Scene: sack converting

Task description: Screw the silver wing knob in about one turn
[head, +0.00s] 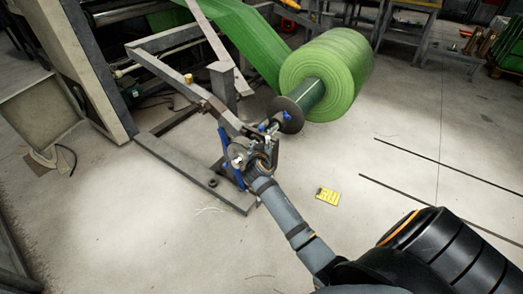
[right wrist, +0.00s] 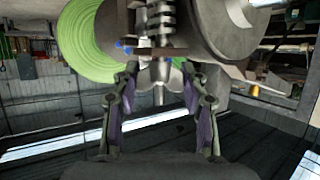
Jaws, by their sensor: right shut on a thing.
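The silver wing knob (right wrist: 159,77) shows in the right wrist view, on the end of a threaded silver shaft. My right gripper (right wrist: 161,88) has one finger on each side of the knob and is shut on it. In the head view my right gripper (head: 250,156) is at the end of the roll stand's arm, and the knob is too small and covered to make out there. My left gripper is not in view.
A large green roll (head: 345,62) sits on a shaft behind the gripper, with a round disc (head: 288,115) at its near end. The metal stand frame (head: 182,168) is close on the left.

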